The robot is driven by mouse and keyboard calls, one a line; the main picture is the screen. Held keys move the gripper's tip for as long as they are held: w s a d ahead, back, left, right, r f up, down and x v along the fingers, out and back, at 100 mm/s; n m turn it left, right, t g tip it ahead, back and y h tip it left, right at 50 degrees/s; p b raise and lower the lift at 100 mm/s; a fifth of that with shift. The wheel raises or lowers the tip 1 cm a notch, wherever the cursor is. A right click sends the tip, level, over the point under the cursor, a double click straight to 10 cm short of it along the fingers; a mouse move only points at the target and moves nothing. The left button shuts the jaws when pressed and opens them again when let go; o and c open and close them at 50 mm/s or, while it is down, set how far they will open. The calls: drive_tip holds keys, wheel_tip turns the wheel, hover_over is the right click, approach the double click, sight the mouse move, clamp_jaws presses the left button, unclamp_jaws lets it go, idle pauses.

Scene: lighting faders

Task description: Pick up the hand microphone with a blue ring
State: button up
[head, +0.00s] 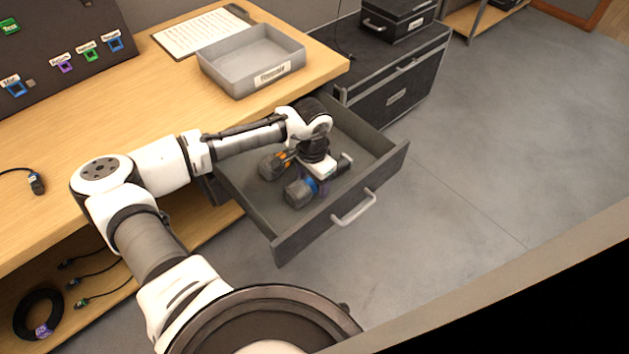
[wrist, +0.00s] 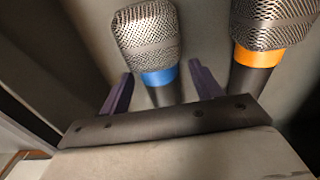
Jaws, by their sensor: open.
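The hand microphone with a blue ring (head: 299,192) lies in the open grey drawer (head: 340,208). In the wrist view its mesh head (wrist: 148,35) and blue ring (wrist: 159,76) show, with the dark handle running down between my fingers. My gripper (wrist: 160,88) is open, one purple finger on each side of the handle just below the blue ring, with gaps on both sides. The lower handle is hidden behind the gripper body. In the head view my gripper (head: 316,184) is down inside the drawer, partly hidden by my wrist.
A microphone with an orange ring (head: 271,166) lies close beside it; its orange ring (wrist: 257,56) is right of my right finger in the wrist view. Drawer walls surround both. A labelled grey tray (head: 222,76) and a clipboard (head: 190,38) are on the wooden desk (head: 130,118).

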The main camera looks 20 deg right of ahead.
drive_tip(key=c, duration=1.2)
drive_tip(key=shift+r, duration=0.15)
drive_tip(key=shift+c, duration=0.2)
